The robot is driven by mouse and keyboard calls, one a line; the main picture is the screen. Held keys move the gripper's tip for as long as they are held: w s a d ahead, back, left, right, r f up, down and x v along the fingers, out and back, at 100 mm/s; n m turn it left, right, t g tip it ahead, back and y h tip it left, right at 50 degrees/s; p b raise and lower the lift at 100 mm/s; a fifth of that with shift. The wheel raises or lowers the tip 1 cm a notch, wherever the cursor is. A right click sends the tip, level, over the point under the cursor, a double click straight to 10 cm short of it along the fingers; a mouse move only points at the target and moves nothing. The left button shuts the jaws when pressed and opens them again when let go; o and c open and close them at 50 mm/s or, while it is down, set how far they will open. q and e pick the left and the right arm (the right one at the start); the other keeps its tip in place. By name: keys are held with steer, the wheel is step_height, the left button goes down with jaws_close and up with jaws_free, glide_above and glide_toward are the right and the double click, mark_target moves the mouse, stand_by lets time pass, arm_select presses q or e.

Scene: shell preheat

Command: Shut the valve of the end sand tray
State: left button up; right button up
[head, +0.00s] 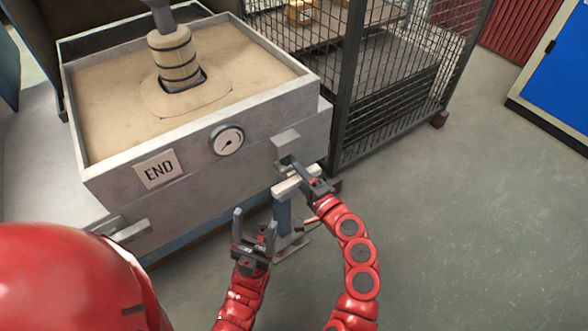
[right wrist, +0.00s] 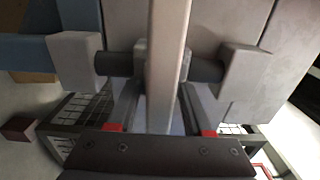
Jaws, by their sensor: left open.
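In the right wrist view the lever (right wrist: 168,50) runs up the middle, across a dark shaft (right wrist: 205,68) between two grey blocks. My right gripper (head: 305,177) is at the lever, one finger on each side; whether they press on it I cannot tell. My left gripper (head: 254,230) is open and empty, below and left of the lever.
A wrapped post (head: 174,58) stands in the sand. A wire mesh cage (head: 395,85) stands close right of the valve. Open floor (head: 470,220) lies to the right.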

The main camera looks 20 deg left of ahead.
steer(key=shift+o, duration=0.3)
steer(key=p+v, duration=0.2)
steer(key=v, duration=1.5)
steer(key=shift+s, duration=0.2)
steer(key=shift+d+f, duration=0.1)
steer(key=shift+d, duration=0.05)
